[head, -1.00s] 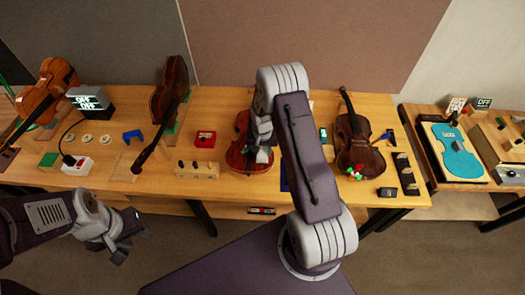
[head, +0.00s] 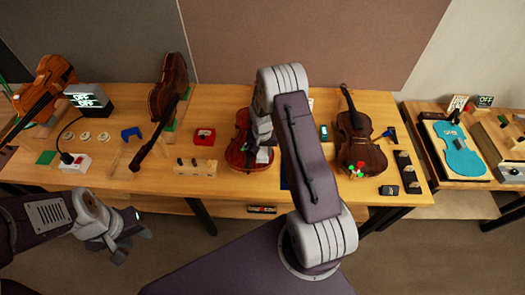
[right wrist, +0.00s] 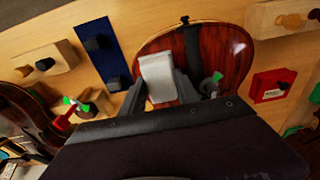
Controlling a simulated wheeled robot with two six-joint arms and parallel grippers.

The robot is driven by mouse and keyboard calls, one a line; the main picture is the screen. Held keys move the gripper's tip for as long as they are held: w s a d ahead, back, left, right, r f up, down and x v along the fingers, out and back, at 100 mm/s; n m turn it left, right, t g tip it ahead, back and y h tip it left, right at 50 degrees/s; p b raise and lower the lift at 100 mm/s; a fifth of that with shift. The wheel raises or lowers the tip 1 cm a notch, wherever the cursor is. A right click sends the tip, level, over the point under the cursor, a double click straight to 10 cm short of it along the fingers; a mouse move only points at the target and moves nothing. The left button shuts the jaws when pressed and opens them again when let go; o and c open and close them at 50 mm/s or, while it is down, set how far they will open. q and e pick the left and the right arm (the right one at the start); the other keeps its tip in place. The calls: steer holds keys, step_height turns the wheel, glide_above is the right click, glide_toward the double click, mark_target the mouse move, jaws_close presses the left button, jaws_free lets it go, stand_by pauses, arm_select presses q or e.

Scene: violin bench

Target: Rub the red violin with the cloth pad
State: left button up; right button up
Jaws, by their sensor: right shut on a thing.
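The red violin (head: 238,157) lies on the bench, partly hidden behind my right arm in the head view. Its glossy red-brown body (right wrist: 218,50) fills the top middle of the right wrist view. My right gripper (head: 263,150) is over the violin's right side. In the right wrist view, my right gripper (right wrist: 160,92) is shut on a pale grey cloth pad (right wrist: 157,76). The pad overlaps the violin's body there; whether it touches is hard to tell. My left gripper (head: 128,238) is open and empty, in front of the bench at lower left.
A dark brown violin (head: 358,148) lies right of my right arm. A red box (head: 203,136) and a wooden block with pegs (head: 196,168) are left of the red violin. A blue strip (right wrist: 103,52) lies beside it. Another dark violin (head: 168,88) stands further left.

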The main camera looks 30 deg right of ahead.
steer(key=shift+w, duration=0.1)
steer(key=w+d, duration=0.1)
steer(key=w+d+b, duration=0.1)
steer(key=w, duration=0.1)
steer(key=shift+r, duration=0.2)
steer(key=shift+w+d, duration=0.1)
steer(key=shift+s+a, duration=0.6)
steer(key=shift+s, duration=0.3)
steer(key=shift+s+a, duration=0.55)
steer(key=shift+s, duration=0.3)
steer(key=shift+f, duration=0.1)
steer(key=shift+d, duration=0.1)
